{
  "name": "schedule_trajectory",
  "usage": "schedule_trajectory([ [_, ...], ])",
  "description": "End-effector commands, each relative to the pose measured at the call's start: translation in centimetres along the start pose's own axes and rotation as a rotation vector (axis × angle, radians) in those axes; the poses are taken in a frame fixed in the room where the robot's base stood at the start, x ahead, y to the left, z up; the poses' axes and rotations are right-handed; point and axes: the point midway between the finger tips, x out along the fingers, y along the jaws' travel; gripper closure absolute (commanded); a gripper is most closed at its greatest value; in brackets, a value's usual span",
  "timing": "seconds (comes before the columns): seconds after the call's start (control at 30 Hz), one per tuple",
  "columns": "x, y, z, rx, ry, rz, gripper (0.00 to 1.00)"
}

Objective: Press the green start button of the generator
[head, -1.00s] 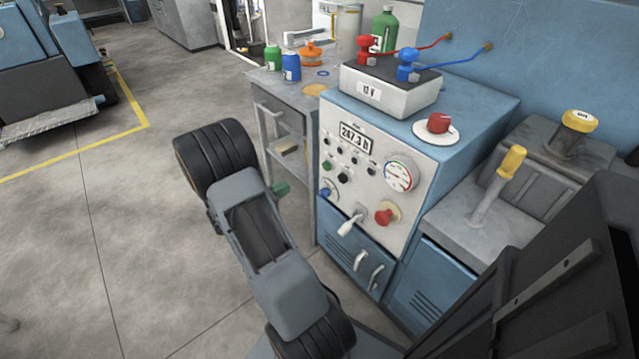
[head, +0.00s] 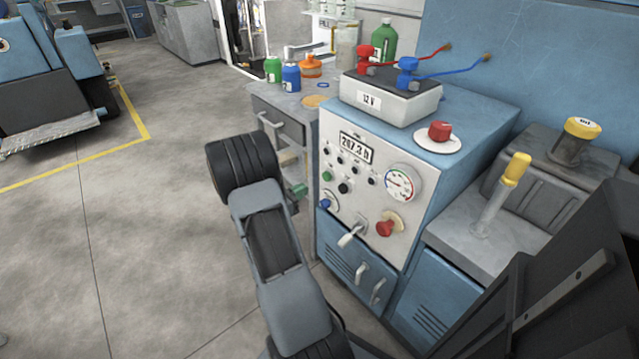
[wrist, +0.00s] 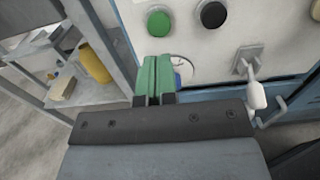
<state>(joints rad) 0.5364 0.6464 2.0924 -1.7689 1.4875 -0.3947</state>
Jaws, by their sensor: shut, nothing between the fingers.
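The generator panel (head: 338,215) is a pale front on a blue cabinet. Its green button (head: 327,175) is round and sits at the panel's left side; it also shows in the wrist view (wrist: 159,23), just beyond the fingertips. A black button (head: 344,187) is right beside it. My gripper (head: 299,190), with green fingers, is left of the panel in the head view. In the wrist view its fingers (wrist: 155,76) are together, empty, and point toward the panel below the green button. I see no contact with the button.
Below the button are a blue knob (head: 326,202) and a white-handled lever (head: 350,237); a red knob (head: 386,227) is to the right. A metal bench (head: 283,104) with bottles stands left of the cabinet. Open floor lies to the left.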

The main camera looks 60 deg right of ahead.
Motion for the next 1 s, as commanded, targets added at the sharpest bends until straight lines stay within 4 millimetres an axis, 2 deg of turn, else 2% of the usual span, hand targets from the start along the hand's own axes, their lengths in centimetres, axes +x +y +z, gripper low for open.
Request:
schedule_trajectory([
  [0.03,1.1,-0.1,-0.2,0.002,0.0,-0.005,1.0],
  [0.2,3.9,-0.1,-0.2,0.001,0.0,-0.004,1.0],
  [0.4,6.2,0.0,-0.1,0.001,0.001,-0.002,1.0],
  [0.63,7.3,0.0,0.0,0.001,0.0,0.0,1.0],
  [1.0,7.4,0.0,0.0,0.0,0.0,0.0,1.0],
])
